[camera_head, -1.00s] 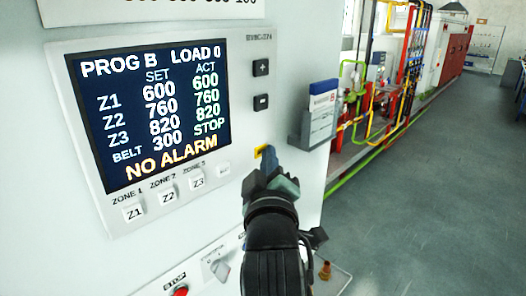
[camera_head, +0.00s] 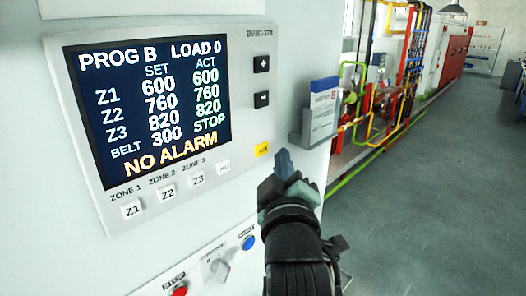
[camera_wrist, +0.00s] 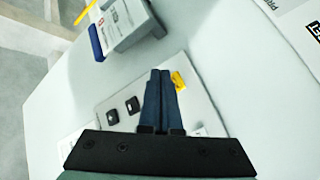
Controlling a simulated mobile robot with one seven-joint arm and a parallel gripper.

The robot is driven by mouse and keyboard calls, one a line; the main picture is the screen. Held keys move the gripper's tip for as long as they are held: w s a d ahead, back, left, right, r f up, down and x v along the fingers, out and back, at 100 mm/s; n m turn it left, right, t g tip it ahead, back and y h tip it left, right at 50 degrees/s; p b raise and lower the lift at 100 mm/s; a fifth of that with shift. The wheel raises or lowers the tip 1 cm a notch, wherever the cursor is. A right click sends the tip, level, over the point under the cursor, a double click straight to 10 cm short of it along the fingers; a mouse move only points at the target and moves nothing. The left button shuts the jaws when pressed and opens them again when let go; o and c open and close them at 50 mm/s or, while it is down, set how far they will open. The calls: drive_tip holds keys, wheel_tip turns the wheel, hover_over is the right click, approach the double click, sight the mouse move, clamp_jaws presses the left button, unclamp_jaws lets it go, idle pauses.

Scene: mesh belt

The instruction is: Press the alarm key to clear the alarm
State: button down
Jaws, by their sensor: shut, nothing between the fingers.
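The yellow alarm key (camera_head: 262,149) sits at the lower right of the control panel (camera_head: 262,210). The panel's screen (camera_head: 150,105) reads NO ALARM in orange at its bottom line. My gripper (camera_head: 283,153) is shut and empty, just to the right of the yellow key in the head view and apart from it. In the wrist view the shut fingers (camera_wrist: 160,72) point over the panel, with the yellow key (camera_wrist: 178,81) beside their tips on the right.
Plus (camera_head: 261,64) and minus (camera_head: 262,99) keys sit above the yellow key. Zone keys such as Z3 (camera_head: 198,180) lie below the screen. A red stop button (camera_head: 179,291), a rotary switch (camera_head: 218,266) and a blue button (camera_head: 248,243) are lower. A leaflet holder (camera_head: 322,112) projects at right.

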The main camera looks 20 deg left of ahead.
drive_tip(key=shift+s+d+b, duration=0.25)
drive_tip(key=shift+s+d, duration=0.1)
drive_tip(key=shift+d, duration=0.45)
drive_tip(key=shift+s+d+b, duration=0.25)
drive_tip(key=shift+s+d, duration=0.05)
drive_tip(key=shift+d, duration=0.5)
drive_tip(key=s+d+r+m+t+h+b, duration=0.1)
drive_tip(key=s+d+r+m+t+h, duration=0.2)
drive_tip(key=r, duration=0.7)
drive_tip(key=s+d+r+m+t+h+b, duration=0.2)
drive_tip(key=s+d+r+m+t+h, duration=0.2)
drive_tip(key=s+d+r+m+t, duration=0.2)
drive_tip(key=s+d+r+m, duration=0.2)
drive_tip(key=s+r+m, duration=0.2)
drive_tip(key=s+m, duration=0.1)
drive_tip(key=shift+s+t, duration=0.4)
drive_tip(key=shift+s, duration=0.45)
